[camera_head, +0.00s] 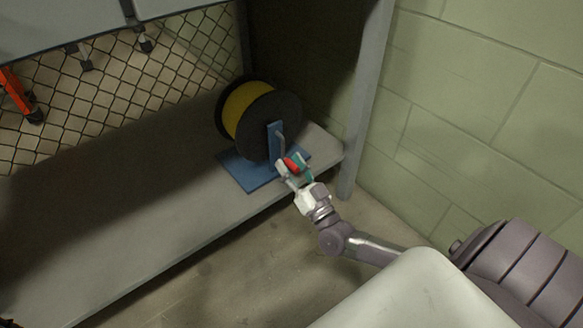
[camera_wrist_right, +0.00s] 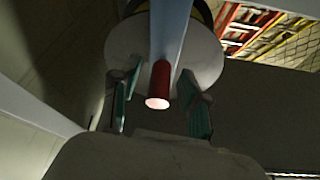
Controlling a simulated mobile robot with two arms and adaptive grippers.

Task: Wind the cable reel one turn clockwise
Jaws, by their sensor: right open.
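The cable reel (camera_head: 268,118) stands on a lower grey shelf in the head view, with dark flanges and yellow cable wound between them. It sits in a blue stand (camera_head: 248,172). A crank with a red handle (camera_head: 294,162) is at its front. My right gripper (camera_head: 295,172) is open at the handle. In the right wrist view, the red handle (camera_wrist_right: 159,86) points toward the camera between the two green-padded fingers (camera_wrist_right: 160,105), with gaps on both sides. A pale flange (camera_wrist_right: 120,45) shows behind it. My left gripper is not in view.
The grey shelf (camera_head: 120,220) is mostly bare to the left of the reel. A grey post (camera_head: 362,110) stands close to the right of the reel, before a green block wall (camera_head: 480,120). Wire mesh (camera_head: 110,80) is behind.

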